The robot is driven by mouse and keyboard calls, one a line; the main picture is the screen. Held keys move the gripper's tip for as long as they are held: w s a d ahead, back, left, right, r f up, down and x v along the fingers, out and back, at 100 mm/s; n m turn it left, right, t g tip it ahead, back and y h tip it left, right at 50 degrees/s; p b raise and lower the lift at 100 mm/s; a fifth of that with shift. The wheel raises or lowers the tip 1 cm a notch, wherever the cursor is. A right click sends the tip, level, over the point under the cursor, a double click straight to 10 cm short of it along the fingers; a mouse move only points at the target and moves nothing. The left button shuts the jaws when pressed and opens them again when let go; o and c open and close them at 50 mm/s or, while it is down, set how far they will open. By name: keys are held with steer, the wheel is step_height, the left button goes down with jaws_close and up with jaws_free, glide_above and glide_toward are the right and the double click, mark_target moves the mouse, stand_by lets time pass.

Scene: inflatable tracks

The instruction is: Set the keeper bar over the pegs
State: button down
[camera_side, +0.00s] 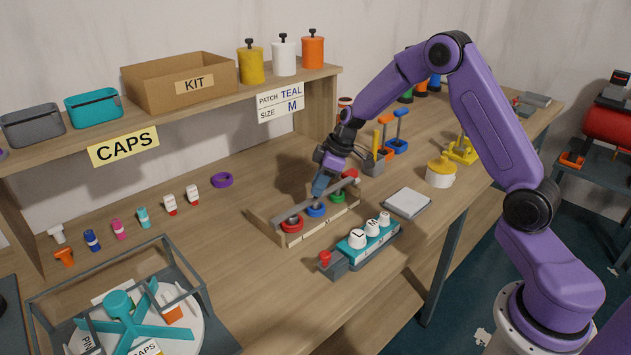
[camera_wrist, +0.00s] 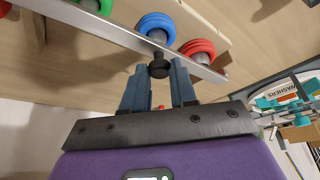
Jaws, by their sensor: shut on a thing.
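The keeper bar (camera_side: 291,213) is a long grey metal strip with a black knob (camera_wrist: 159,67). My gripper (camera_side: 318,194) is shut on the knob; in the wrist view its blue fingers (camera_wrist: 161,70) stand on either side of it. The bar (camera_wrist: 120,40) runs lengthwise along the wooden tray (camera_side: 288,238). The tray holds a red ring (camera_side: 292,226), a blue ring (camera_side: 316,211), a green ring (camera_side: 337,198) and another red one at the far end. Grey pegs (camera_wrist: 158,36) show inside rings. I cannot tell whether the bar touches the pegs.
A teal block with white lettered caps (camera_side: 372,229) and a red knob stands in front of the tray. A pale square plate (camera_side: 407,203) lies to its right. A caged turntable (camera_side: 135,318) is at front left. The shelf (camera_side: 200,105) overhangs behind.

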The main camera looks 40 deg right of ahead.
steer(key=shift+s, duration=0.25)
steer(key=c, duration=0.9)
jaws_free()
steer(key=shift+d+r, duration=0.15)
steer(key=shift+r, duration=0.35)
steer(key=v, duration=1.6)
steer(key=shift+d+r, duration=0.1)
steer(key=shift+r, duration=0.1)
